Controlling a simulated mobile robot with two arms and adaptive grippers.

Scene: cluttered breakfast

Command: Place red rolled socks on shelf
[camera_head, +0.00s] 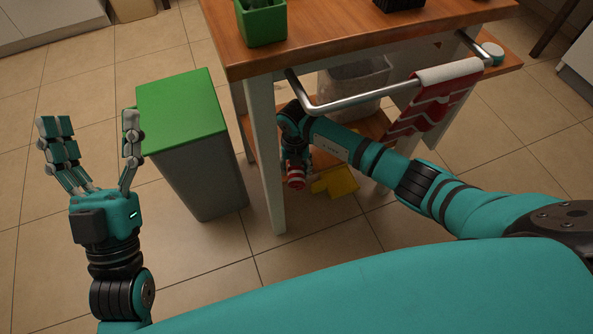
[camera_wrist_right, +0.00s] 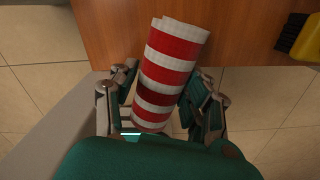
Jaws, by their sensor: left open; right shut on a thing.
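The red rolled socks, striped red and white, are in my right gripper, seen in the right wrist view (camera_wrist_right: 170,72) between its fingers. My right gripper (camera_wrist_right: 162,105) is shut on them. In the head view the socks (camera_head: 296,176) show small below my right wrist, beside the table leg. The wooden lower shelf (camera_wrist_right: 225,30) lies beyond the socks in the wrist view; it also shows in the head view (camera_head: 378,123). I cannot tell whether the socks touch it. My left gripper (camera_head: 92,130) is open and empty at the left, upright above the floor.
A grey bin with a green lid (camera_head: 182,108) stands left of the table leg (camera_head: 264,160). A metal rail (camera_head: 345,103) with a red and white towel (camera_head: 432,98) juts from the table (camera_head: 350,40). A yellow object (camera_head: 336,183) lies near the socks. A container (camera_head: 355,80) stands on the shelf.

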